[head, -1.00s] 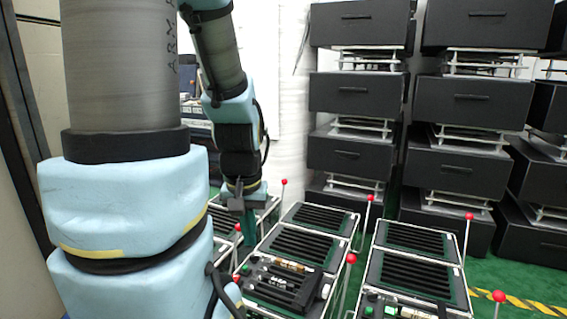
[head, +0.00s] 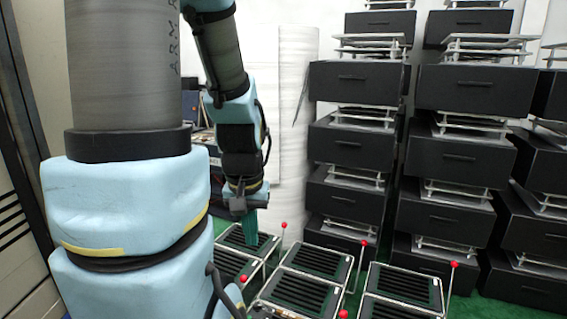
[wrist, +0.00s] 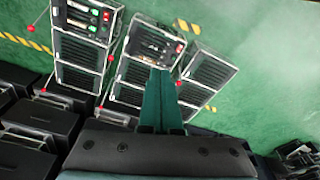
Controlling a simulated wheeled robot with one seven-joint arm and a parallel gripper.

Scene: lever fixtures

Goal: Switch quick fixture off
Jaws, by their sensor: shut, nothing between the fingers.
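Several lever fixtures with dark slotted panels and metal frames stand side by side; a left one (head: 233,262), a middle one (head: 318,259) and a right one (head: 402,283) show in the head view. Levers end in red balls, such as one (head: 364,242) by the middle fixture. I cannot tell which one is the quick fixture. My gripper (head: 250,226) has teal fingers, shut and empty, pointing down over the left fixture. In the wrist view the fingers (wrist: 161,96) overlap the middle of three fixtures (wrist: 150,48); whether they touch anything is unclear.
Stacked black drawer boxes (head: 352,131) with white racks stand behind the fixtures at the right. The wrist view shows open green floor (wrist: 260,60) with yellow-black tape (wrist: 188,27). A pale wall roll (head: 297,120) stands at the back.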

